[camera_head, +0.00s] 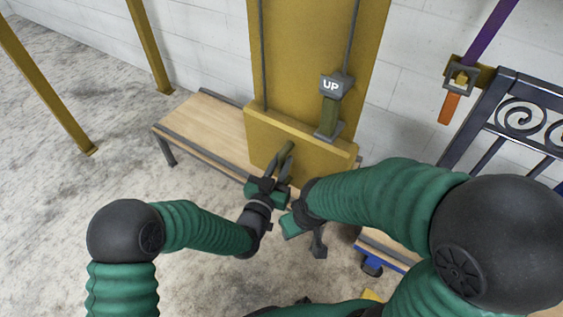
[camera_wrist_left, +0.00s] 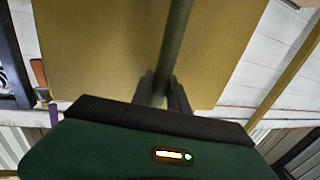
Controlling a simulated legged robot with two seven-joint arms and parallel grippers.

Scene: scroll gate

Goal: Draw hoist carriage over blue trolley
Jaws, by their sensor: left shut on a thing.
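The yellow hoist carriage (camera_head: 262,137) hangs in front of the wooden bench, with a tall yellow panel above it and a dark bar handle (camera_head: 287,148) on its face. My left gripper (camera_head: 281,170) is shut on this handle. In the left wrist view the fingers (camera_wrist_left: 159,88) close on both sides of the bar (camera_wrist_left: 176,40), with yellow surface behind. The blue trolley (camera_head: 402,265) shows at the lower right, largely hidden by my right arm. My right gripper (camera_head: 306,229) is beside and below the left one, apart from the carriage; its jaw opening is unclear.
A wooden bench (camera_head: 205,127) runs behind and left of the carriage. An upright lever marked UP (camera_head: 331,105) stands on the carriage. Yellow posts (camera_head: 150,45) stand at left. A dark scroll gate (camera_head: 520,115) and an orange-handled latch (camera_head: 459,85) are at right. The left floor is clear.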

